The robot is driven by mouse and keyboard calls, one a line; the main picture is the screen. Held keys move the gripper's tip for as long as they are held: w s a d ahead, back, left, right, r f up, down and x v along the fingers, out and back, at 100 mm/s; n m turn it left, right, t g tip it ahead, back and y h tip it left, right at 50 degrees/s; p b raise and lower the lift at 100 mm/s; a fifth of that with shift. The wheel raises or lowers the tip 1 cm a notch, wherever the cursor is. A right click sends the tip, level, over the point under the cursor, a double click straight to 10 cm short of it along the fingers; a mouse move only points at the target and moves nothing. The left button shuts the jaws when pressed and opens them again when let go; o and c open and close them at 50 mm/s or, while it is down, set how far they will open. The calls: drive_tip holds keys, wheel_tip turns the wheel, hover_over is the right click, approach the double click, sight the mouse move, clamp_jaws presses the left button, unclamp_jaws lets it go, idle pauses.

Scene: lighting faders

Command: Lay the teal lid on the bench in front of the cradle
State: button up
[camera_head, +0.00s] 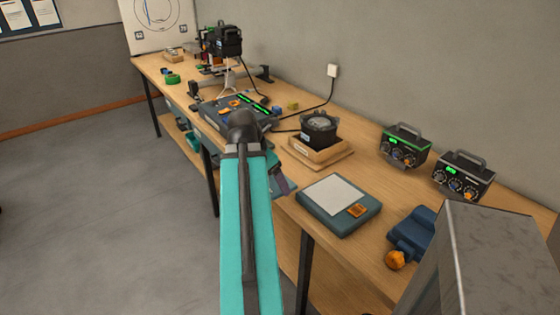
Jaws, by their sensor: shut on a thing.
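My arm, teal with a dark joint, fills the middle of the view and hides much of what lies behind it. Part of my gripper (281,179) shows as a dark shape just right of the arm, over the bench's front edge. It is shut on what looks like the teal lid (285,192), of which only a small flat piece shows; the fingertips are not clear. A wooden cradle (327,154) stands on the bench (375,180) behind the gripper, with a black round device (319,128) in it.
A teal flat unit with a pale top (337,194) lies right of the gripper. Two black fader boxes (404,147) (463,178) stand at the back right. A blue device with an orange knob (412,235) lies nearer. A dark console (222,112) stands left of the cradle.

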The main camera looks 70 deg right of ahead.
drive_tip(key=shift+d+p, duration=0.4)
drive_tip(key=shift+p, duration=2.15)
drive_tip(key=w+d+p, duration=0.1)
drive_tip(key=d, duration=0.3)
drive_tip(key=w+d+f+p, duration=0.1)
drive_tip(key=d, duration=0.3)
drive_tip(key=w+d+p, duration=0.1)
drive_tip(key=d, duration=0.4)
drive_tip(key=shift+f, duration=0.2)
drive_tip(key=shift+f+p, duration=0.55)
drive_tip(key=shift+f, duration=1.2)
drive_tip(key=shift+f, duration=0.1)
drive_tip(key=o, duration=1.1)
